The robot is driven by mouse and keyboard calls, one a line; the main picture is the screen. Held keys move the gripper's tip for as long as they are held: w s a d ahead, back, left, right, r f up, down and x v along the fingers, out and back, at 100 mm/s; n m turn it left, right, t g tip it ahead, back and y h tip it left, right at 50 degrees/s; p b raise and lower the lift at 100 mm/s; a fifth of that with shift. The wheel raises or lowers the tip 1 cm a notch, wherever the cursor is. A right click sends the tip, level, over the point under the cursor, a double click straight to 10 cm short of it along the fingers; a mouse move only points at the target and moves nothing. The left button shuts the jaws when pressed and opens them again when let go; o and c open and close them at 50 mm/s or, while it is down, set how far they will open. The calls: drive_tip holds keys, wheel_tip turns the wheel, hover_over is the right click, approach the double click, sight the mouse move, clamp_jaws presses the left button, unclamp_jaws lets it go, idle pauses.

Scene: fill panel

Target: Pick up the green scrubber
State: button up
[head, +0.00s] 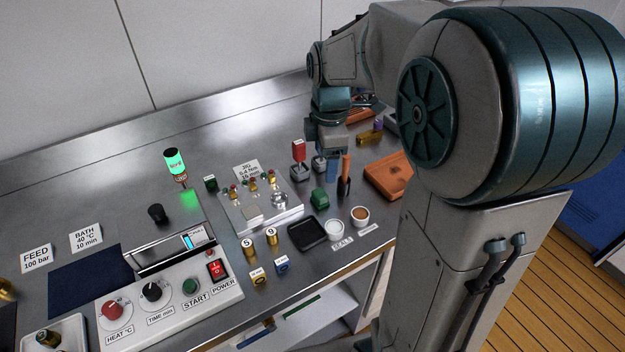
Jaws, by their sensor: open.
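A small green block (320,199), which looks like the scrubber, lies on the steel bench right of the metal jig plate. My gripper (333,172) points down above the bench, just behind and slightly right of the green block. Its blue fingers are open, and I see nothing held between them. How high the fingertips are above the bench is hard to tell.
An upright tool with an orange handle (346,169) stands close to my gripper. A red-topped item (298,150) is just left. A black tray (307,234), white cup (336,230) and brown-filled cup (360,215) sit in front.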

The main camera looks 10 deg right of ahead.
drive_tip(key=w+f+n, duration=0.2)
drive_tip(key=w+n, duration=0.1)
drive_tip(key=n, duration=0.1)
hover_over(320, 193)
drive_tip(key=shift+g, duration=0.3)
drive_tip(key=f, duration=0.8)
drive_tip(key=shift+s+f, duration=0.3)
drive_tip(key=shift+f, duration=0.05)
drive_tip(key=shift+w+f+p, duration=0.2)
drive_tip(key=shift+f+p, duration=0.25)
drive_tip(key=shift+f, duration=0.95)
drive_tip(key=shift+w+f+p, duration=0.15)
drive_tip(key=shift+f+p, duration=0.25)
drive_tip(key=shift+f, duration=1)
drive_tip(key=c, duration=1.1)
drive_tip(key=shift+c, duration=0.2)
drive_tip(key=shift+r, duration=0.15)
